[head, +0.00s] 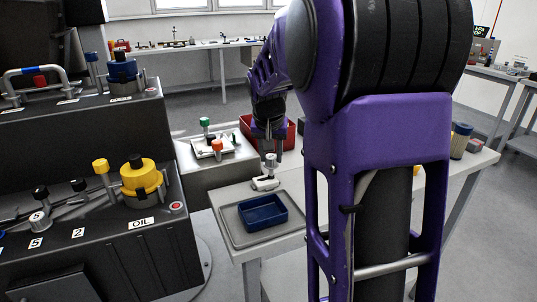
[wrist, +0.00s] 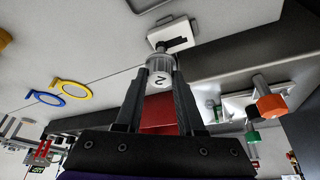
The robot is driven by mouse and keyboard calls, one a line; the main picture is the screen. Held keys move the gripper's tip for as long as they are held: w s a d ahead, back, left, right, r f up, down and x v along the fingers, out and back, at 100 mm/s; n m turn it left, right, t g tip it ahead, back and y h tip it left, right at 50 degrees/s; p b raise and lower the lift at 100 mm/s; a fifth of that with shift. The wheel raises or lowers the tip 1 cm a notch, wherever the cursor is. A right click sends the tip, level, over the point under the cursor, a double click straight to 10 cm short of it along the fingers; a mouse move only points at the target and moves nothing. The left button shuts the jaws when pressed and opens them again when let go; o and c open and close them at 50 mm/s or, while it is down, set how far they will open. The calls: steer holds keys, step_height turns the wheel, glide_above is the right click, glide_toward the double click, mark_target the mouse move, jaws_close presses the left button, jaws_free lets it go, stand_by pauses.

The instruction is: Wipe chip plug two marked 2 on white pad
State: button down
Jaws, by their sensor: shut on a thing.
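My gripper (head: 271,153) is shut on a pale grey plug (head: 270,162) above the side table. In the wrist view the plug (wrist: 161,80) sits between the fingertips (wrist: 161,68), its end face marked 2 towards the camera. The plug's narrower far end is over the white pad (head: 263,185), touching it or very close; I cannot tell which. The pad (wrist: 160,32) shows a dark smear beside the plug's end in the wrist view. The plug's tip is partly hidden by its own body.
A blue tray (head: 262,224) stands on a grey mat (head: 232,228) in front of the pad. A red bin (head: 291,136) is behind the gripper. A white holder with green and orange plugs (head: 217,146) is at left. The black OIL console (head: 110,245) stands further left.

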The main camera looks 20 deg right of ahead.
steer(key=shift+a+f, duration=0.1)
steer(key=shift+a, duration=0.8)
steer(key=shift+a, duration=0.1)
steer(key=shift+a, duration=0.7)
steer(key=shift+d, duration=0.1)
steer(key=shift+d, duration=1.65)
steer(key=shift+a, duration=0.2)
steer(key=shift+a, duration=0.75)
